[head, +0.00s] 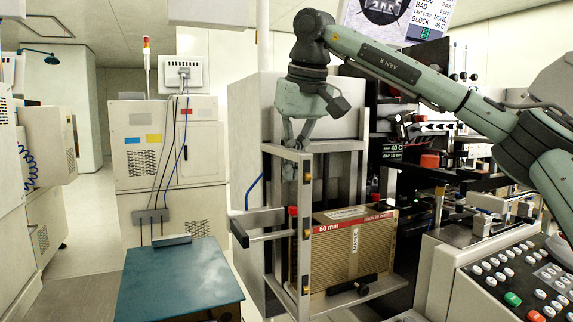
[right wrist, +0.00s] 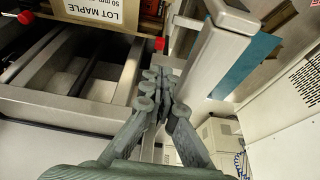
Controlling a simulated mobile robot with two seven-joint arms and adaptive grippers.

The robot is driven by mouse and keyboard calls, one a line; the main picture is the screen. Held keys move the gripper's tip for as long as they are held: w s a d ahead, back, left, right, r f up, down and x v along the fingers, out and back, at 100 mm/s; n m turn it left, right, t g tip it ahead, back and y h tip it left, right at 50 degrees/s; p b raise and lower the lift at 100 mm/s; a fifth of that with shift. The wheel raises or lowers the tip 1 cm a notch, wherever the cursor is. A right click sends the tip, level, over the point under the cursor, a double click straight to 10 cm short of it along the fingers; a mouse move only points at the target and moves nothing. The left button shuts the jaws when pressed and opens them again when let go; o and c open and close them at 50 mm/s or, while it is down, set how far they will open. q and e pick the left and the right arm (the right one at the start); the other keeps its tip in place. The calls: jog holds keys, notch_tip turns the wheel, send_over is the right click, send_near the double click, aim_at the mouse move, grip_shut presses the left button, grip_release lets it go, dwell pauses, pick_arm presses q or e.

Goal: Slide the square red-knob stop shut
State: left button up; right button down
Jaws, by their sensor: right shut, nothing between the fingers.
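A small red knob (head: 293,211) shows at the upper left of the brown magazine (head: 352,245). I cannot tell which of these is the square stop. My right gripper (head: 296,148) points down at the top of the frame. In the right wrist view its fingers (right wrist: 155,84) are together and empty, beside a pale post (right wrist: 221,48). That view shows a red knob (right wrist: 159,44) just beyond the fingertips and another red knob (right wrist: 25,17) at upper left. My left gripper is out of view.
A teal-topped table (head: 180,280) stands left of the frame. A button console (head: 520,275) is at the lower right, with machine parts behind it. Grey cabinets (head: 170,160) stand at the back left. The floor at left is clear.

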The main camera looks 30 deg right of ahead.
jog(key=x, duration=0.6)
jog(key=shift+w+f, duration=0.15)
jog(key=shift+f, duration=0.15)
